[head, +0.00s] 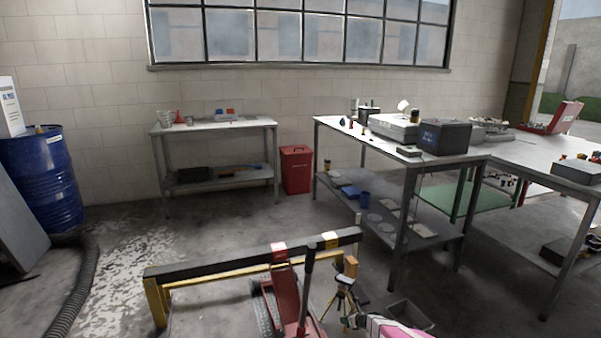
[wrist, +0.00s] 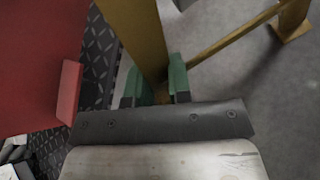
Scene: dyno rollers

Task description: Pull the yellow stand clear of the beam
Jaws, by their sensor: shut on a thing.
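The yellow stand (head: 344,286) stands on the floor near the right end of the long dark beam (head: 215,262), with an orange block at its top. From the head view I cannot tell whether its top touches the beam. My gripper (head: 355,318) reaches in low from the right. In the wrist view, its green fingertips (wrist: 155,86) are shut on a yellow post of the stand (wrist: 138,30). A thin yellow bar runs from the post to a foot at the upper right. The lower end of the post is hidden behind the gripper.
A red jack (head: 285,281) with a dark handle stands just left of the stand; its red body (wrist: 40,60) and dark tread plate are close in the wrist view. Workbenches (head: 398,230) stand behind and right. A dark hose (head: 82,285) lies at left.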

